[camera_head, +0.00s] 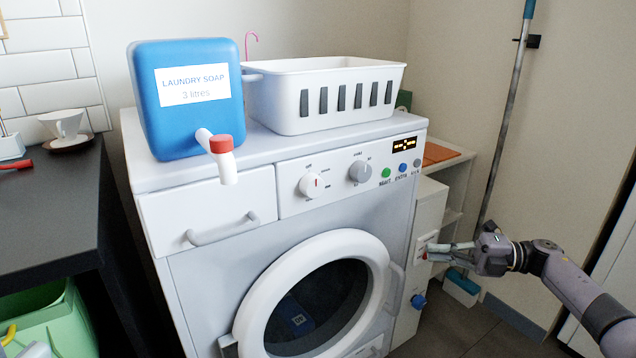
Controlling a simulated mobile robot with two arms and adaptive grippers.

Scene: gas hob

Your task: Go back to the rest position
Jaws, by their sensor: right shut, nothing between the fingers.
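My right gripper (440,251) comes in from the right side. Its fingers are closed together, with nothing seen between them, and point left. The fingertips overlap a small white switch with a red part (427,240) on the side of a white cabinet (428,212), right of the washing machine (205,285). I cannot tell whether they touch it. My left gripper is not in view.
A blue laundry soap container (185,125) and a white basket (290,110) stand on the machine. Its round door (262,300) looks shut. A long-handled broom (500,130) leans at the wall behind my right gripper. A dark counter (50,210) is at left. Floor at lower right is clear.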

